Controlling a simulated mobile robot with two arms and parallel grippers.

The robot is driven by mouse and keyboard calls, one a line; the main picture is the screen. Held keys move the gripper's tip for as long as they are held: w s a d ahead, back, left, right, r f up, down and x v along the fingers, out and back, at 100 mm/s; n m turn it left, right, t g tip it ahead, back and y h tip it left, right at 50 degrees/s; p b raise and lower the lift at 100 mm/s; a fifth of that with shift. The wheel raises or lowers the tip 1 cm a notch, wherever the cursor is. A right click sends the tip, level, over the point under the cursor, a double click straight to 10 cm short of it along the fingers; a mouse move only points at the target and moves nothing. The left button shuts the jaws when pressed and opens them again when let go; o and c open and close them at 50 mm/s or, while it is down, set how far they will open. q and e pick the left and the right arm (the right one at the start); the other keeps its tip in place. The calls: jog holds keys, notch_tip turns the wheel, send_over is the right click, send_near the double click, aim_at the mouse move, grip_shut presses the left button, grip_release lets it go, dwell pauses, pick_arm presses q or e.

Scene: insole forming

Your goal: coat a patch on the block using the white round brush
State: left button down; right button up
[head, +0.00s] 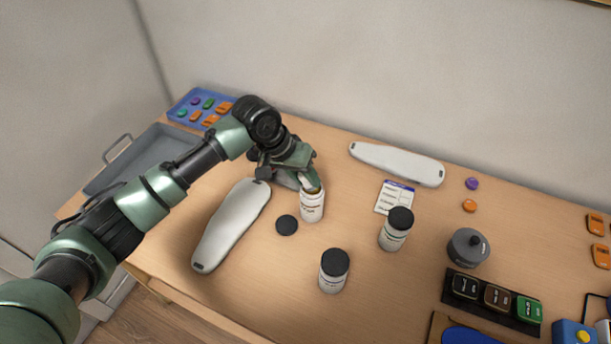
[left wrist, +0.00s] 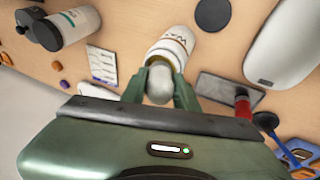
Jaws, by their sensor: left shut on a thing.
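My left gripper (head: 306,181) is at the mouth of an open white jar (head: 312,207). In the left wrist view its fingers (left wrist: 159,84) close around a pale, rounded thing (left wrist: 160,88), apparently the white round brush, in line with the jar (left wrist: 176,42). How far the brush reaches into the jar is hidden. One long white block (head: 232,226) lies left of the jar, and it also shows in the left wrist view (left wrist: 290,45). A second white block (head: 398,163) lies at the back. My right gripper is not in view.
A black lid (head: 286,225) lies beside the open jar. Two black-lidded jars (head: 394,236) (head: 333,276) stand to the right and front. A label card (head: 395,197), grey pot (head: 467,248), grey tray (head: 140,160) and blue tray (head: 187,101) are around. A red-banded tool (left wrist: 243,104) shows in the wrist view.

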pick_arm(q)
jog(key=shift+s+f, duration=0.15)
jog(key=shift+f, duration=0.1)
dwell(1.2)
jog(key=shift+r+p, duration=0.1)
jog(key=shift+p, duration=0.25)
jog(key=shift+r+p, duration=0.5)
jog(key=shift+p, duration=0.1)
notch_tip(320, 180, up, 4)
jog(key=p, duration=0.4)
jog(key=shift+r, duration=0.2)
jog(key=shift+r+p, duration=0.7)
jog(key=shift+r, duration=0.25)
